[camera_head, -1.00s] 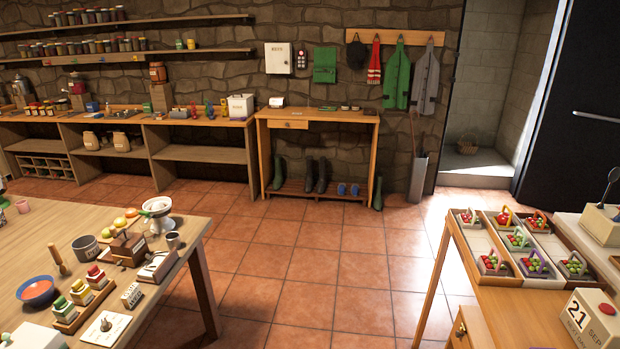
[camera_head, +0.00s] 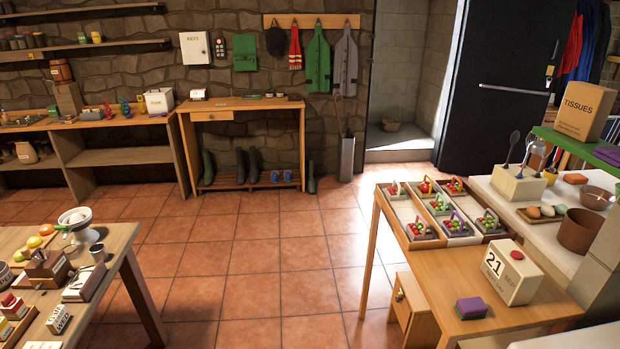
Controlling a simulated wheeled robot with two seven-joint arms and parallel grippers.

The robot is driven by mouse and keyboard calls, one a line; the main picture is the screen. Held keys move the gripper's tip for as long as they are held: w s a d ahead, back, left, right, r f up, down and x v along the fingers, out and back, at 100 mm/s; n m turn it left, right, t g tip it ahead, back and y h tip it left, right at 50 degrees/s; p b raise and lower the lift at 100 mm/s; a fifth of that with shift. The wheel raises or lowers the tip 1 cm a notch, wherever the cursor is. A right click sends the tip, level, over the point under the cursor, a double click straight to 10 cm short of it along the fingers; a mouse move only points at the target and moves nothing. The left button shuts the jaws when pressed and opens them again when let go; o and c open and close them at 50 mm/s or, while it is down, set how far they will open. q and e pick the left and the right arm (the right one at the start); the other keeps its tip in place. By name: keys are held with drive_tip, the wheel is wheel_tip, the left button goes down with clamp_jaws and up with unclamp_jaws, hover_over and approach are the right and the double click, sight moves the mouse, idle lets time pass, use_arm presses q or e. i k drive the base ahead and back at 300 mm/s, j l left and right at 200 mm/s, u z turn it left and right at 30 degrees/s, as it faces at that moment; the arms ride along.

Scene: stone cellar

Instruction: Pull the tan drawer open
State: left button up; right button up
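A tan wooden drawer (camera_head: 403,303) with a small round knob shows under the left edge of the wooden table (camera_head: 447,262) at the right. Its front faces left; I cannot tell whether it stands slightly open. Another tan drawer (camera_head: 212,116) with a small dark pull sits under the top of the console table (camera_head: 262,104) at the back wall, and it looks shut. I cannot tell from the picture which of the two is the task's drawer. Neither of my grippers is in view.
The right table carries crates of small baskets (camera_head: 420,230), a calendar block (camera_head: 512,272) and a purple sponge (camera_head: 471,308). A cluttered wooden table (camera_head: 120,240) stands at the lower left. The tiled floor (camera_head: 265,265) between the tables is clear.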

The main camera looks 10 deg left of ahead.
sight(227, 115)
drive_tip(key=i+j+u, duration=0.6)
drive_tip(key=i, duration=0.55)
drive_tip(key=i+l+u, duration=0.1)
drive_tip(key=i+u, duration=0.25)
drive_tip(key=i, duration=2.3)
